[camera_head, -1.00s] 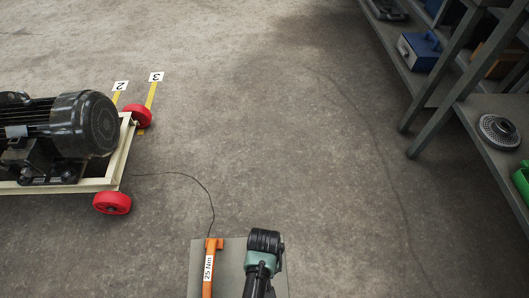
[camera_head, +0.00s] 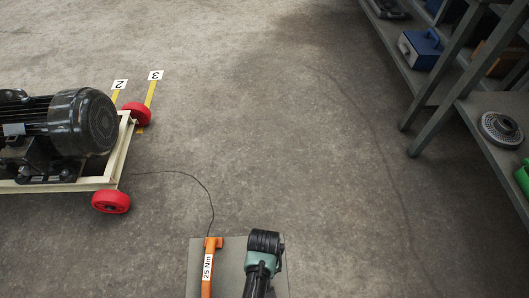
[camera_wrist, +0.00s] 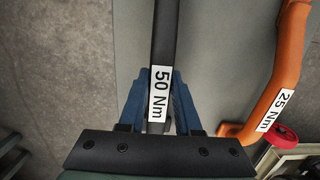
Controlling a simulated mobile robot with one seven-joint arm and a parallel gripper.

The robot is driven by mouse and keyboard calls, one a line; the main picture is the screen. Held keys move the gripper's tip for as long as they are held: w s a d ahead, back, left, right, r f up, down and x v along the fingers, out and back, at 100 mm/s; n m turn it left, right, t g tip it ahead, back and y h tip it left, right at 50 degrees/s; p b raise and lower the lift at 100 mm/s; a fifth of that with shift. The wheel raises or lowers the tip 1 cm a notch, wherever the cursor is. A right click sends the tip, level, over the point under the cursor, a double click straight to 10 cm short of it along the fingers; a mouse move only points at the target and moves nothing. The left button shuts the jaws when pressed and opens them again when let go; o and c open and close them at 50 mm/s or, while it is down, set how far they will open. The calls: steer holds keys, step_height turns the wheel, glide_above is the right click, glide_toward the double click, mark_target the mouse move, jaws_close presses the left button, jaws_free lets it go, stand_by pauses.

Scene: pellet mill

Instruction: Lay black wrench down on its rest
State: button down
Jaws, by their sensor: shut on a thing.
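In the wrist view the black wrench (camera_wrist: 165,30) runs up the middle as a straight dark bar with a white "50 Nm" label. My gripper (camera_wrist: 162,78) has its blue fingers shut on either side of this bar, by the label. The wrench's far end is out of the wrist view. Below it is a flat grey surface (camera_wrist: 215,50); I cannot tell whether the wrench touches it. In the head view my black and teal arm end hides the gripper and the wrench, over the grey top (camera_head: 232,255). No separate rest for the black wrench is clearly visible.
An orange wrench (camera_head: 208,270) marked "25 Nm" lies on the left of the grey top. A black motor (camera_head: 85,120) on a cream cart with red wheels (camera_head: 111,201) stands left. Shelving (camera_head: 455,115) stands right.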

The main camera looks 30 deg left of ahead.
steer(key=shift+f, duration=0.3)
jaws_free()
stand_by(0.7)
stand_by(0.4)
steer(key=shift+w+a+r+p, duration=0.1)
steer(key=shift+w+r+p, duration=0.05)
steer(key=shift+r+p, duration=1.35)
steer(key=shift+w+a+r+p, duration=0.1)
steer(key=shift+r+p, duration=1.25)
steer(key=shift+r, duration=0.2)
steer(key=shift+w+a+r+p, duration=0.1)
steer(key=shift+w+r+p, duration=0.05)
steer(key=shift+r+p, duration=1.35)
steer(key=shift+f, duration=0.1)
